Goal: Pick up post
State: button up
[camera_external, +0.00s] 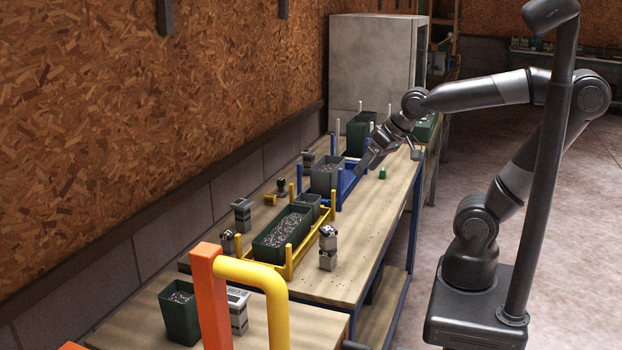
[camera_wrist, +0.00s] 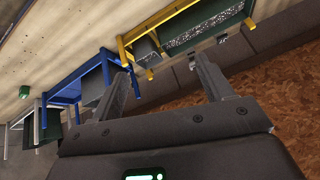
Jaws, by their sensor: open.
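Several upright posts stand at rack corners, and I cannot tell which one is the post of the task. A blue post (camera_external: 332,145) belongs to the blue rack (camera_external: 347,187), and a yellow post (camera_external: 289,262) to the yellow rack (camera_external: 325,216). White posts (camera_external: 388,111) stand farther back. In the wrist view my gripper (camera_wrist: 160,66) is open with nothing held between the fingers. There the blue rack (camera_wrist: 75,82) and yellow rack (camera_wrist: 125,45) lie beyond the fingers; contact cannot be told.
Grey devices (camera_external: 328,250) and a small green piece (camera_external: 382,173) stand on the wooden table (camera_external: 345,285). An orange post with a yellow bent pipe (camera_external: 213,300) rises in front. A chipboard wall (camera_external: 150,100) borders the left.

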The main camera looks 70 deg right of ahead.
jog(key=w+a+m+t, duration=0.2)
jog(key=w+a+m, duration=0.3)
jog(key=w, duration=0.6)
jog(key=m+t+h, duration=0.2)
jog(key=m+t, duration=0.3)
jog(key=m, duration=2.3)
send_over(249, 205)
jog(key=w, duration=0.1)
notch_tip(249, 205, down, 9)
jog(key=shift+a+r, duration=0.15)
jog(key=shift+r, duration=0.05)
jog(key=shift+w+d+f+m, duration=0.25)
jog(key=shift+f+m, duration=0.05)
jog(key=shift+m, duration=0.4)
jog(key=shift+f, duration=1.9)
notch_tip(249, 205, down, 3)
jog(key=shift+f, duration=0.2)
jog(key=shift+x, duration=1.1)
jog(key=shift+w+d, duration=0.1)
jog(key=shift+w, duration=0.3)
jog(key=c, duration=1.1)
